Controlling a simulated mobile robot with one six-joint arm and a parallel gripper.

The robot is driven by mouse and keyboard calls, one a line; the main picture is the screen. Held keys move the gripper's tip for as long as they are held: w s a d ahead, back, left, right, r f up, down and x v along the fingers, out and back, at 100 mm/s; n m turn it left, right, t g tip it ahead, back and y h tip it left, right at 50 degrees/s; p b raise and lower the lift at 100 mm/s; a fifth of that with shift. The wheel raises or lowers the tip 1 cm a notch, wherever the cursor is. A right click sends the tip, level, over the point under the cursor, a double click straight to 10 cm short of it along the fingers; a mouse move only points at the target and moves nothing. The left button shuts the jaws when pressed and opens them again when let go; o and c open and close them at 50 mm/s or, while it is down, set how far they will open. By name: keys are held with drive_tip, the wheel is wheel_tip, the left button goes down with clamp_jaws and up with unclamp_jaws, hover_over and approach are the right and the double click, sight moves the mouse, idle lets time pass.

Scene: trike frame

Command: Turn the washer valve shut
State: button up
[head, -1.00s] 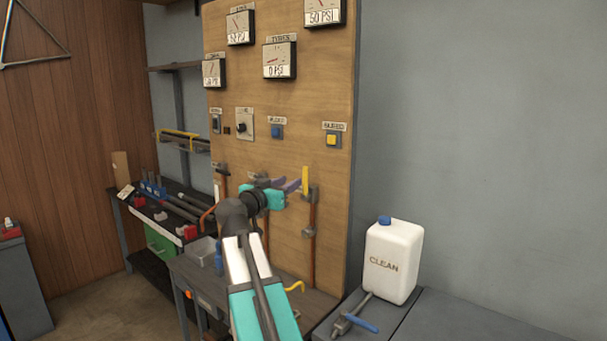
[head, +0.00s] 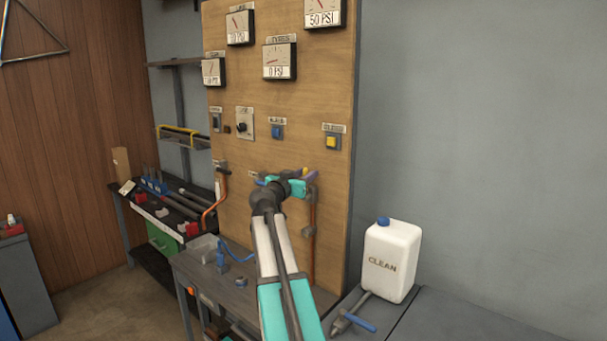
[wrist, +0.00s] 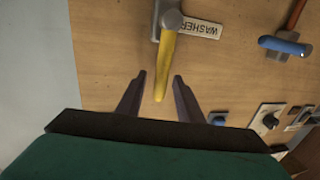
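The washer valve has a yellow lever handle (wrist: 165,60) and a grey hub, next to a label reading WASHER (wrist: 202,28) in the wrist view. The handle's free end lies in the gap between my two fingers in that view, with bare space on both sides. I cannot tell how deep it sits between them. My gripper (wrist: 160,76) is open and not closed on the handle. In the head view my gripper (head: 304,180) is at the wooden panel's lower right and hides most of the valve; only a bit of yellow (head: 304,171) shows.
A blue-handled valve (wrist: 285,45) is beside it in the wrist view. Gauges (head: 280,60) and a yellow button (head: 332,142) are above on the panel (head: 300,110). A white CLEAN jug (head: 392,260) stands on the right bench. A grey bench (head: 250,280) is below.

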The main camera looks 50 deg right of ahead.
drive_tip(key=shift+d, duration=0.1)
clamp_jaws()
drive_tip(key=shift+a+f, duration=0.1)
drive_tip(key=shift+a, duration=0.1)
drive_tip(key=shift+b, duration=0.3)
drive_tip(key=shift+s+d+r+b, duration=0.2)
drive_tip(key=shift+r+b, duration=0.1)
drive_tip(key=shift+b, duration=0.25)
